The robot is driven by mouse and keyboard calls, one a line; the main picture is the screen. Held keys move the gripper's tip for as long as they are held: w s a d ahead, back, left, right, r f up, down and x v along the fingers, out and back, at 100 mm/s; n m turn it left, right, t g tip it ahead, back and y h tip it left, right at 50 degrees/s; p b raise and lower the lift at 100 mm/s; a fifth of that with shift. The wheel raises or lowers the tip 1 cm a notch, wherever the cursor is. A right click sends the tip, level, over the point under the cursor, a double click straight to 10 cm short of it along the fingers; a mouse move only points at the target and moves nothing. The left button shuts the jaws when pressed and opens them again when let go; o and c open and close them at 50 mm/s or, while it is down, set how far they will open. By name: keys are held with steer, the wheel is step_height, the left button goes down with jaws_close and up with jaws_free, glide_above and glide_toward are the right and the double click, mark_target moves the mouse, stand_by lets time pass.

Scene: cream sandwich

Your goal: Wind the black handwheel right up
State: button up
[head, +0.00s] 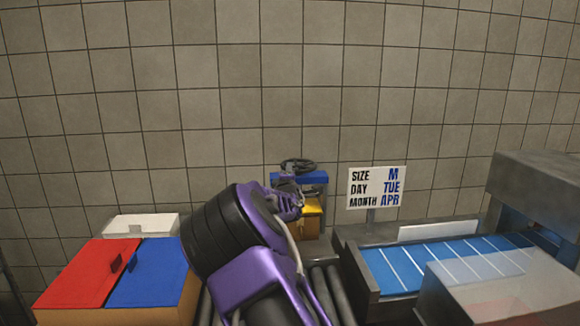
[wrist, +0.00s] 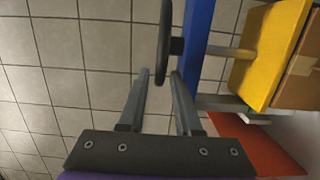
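The black handwheel (head: 297,165) lies flat on top of a blue frame (head: 312,178) in the head view. In the wrist view the handwheel (wrist: 164,40) shows edge-on beside the blue beam (wrist: 196,40). My gripper (wrist: 160,72) is open, with the near part of the wheel's rim between its fingertips. A gap shows on the left of the rim; whether the right finger touches is unclear. A yellow plate (wrist: 265,55) hangs on a rod below the beam, by a brown box (wrist: 303,72). In the head view my arm partly hides the frame.
Red (head: 92,275) and blue (head: 150,272) lidded bins and a white box (head: 140,227) stand at left. A sign (head: 376,188) reads SIZE M, DAY TUE, MONTH APR. A blue slatted conveyor (head: 400,272) and grey machine (head: 545,190) are at right. Rollers (head: 335,285) run in front of the frame.

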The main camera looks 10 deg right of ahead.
steer(key=shift+w+d, duration=0.15)
steer(key=shift+w, duration=0.95)
steer(key=shift+w+d, duration=0.2)
steer(key=shift+w, duration=0.9)
steer(key=shift+w+d, duration=0.15)
steer(key=shift+w, duration=0.95)
jaws_close()
